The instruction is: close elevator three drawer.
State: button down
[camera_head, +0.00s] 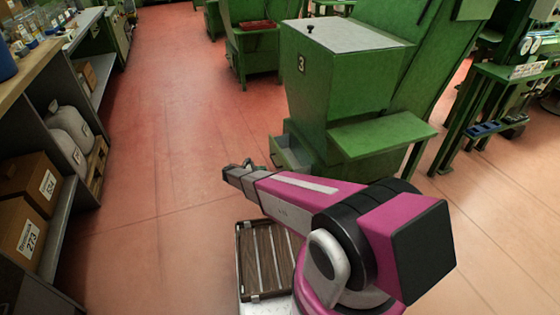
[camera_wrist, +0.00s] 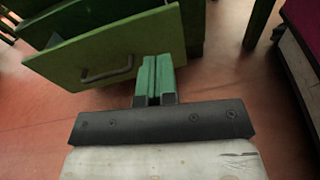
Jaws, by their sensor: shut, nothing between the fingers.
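The green machine marked 3 (camera_head: 345,85) stands in the upper middle of the head view. Its drawer (camera_head: 290,152) sticks out low on its left side. In the wrist view the drawer's green front panel (camera_wrist: 125,48) is tilted, with a grey handle (camera_wrist: 106,73) left of my fingers. A dark opening shows behind the panel, so the drawer is open. My gripper (camera_wrist: 157,60) is shut and empty, its green fingertips overlapping the panel's lower right part. I cannot tell whether they touch it. In the head view my gripper (camera_head: 240,170) is beside the drawer.
A shelf unit (camera_head: 45,110) with boxes and pale sacks runs along the left. A wide strip of red floor (camera_head: 165,130) lies clear between it and the machine. A green side ledge (camera_head: 380,133) juts from the machine. Another green machine (camera_head: 255,50) stands behind.

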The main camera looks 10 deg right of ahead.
aim_at(286, 162)
jog(key=shift+n+t+h, duration=0.5)
jog(key=shift+n+t, duration=0.4)
jog(key=w+d, duration=0.1)
jog(key=d, duration=0.2)
jog(key=w+d+f, duration=0.1)
jog(key=w+d, duration=0.1)
jog(key=d, duration=0.2)
jog(key=w+d, duration=0.2)
jog(key=d, duration=0.2)
jog(key=shift+d+f, duration=0.1)
jog(key=shift+f, duration=0.3)
jog(key=shift+d, duration=0.1)
jog(key=x, duration=1.2)
jog(key=shift+d, duration=0.2)
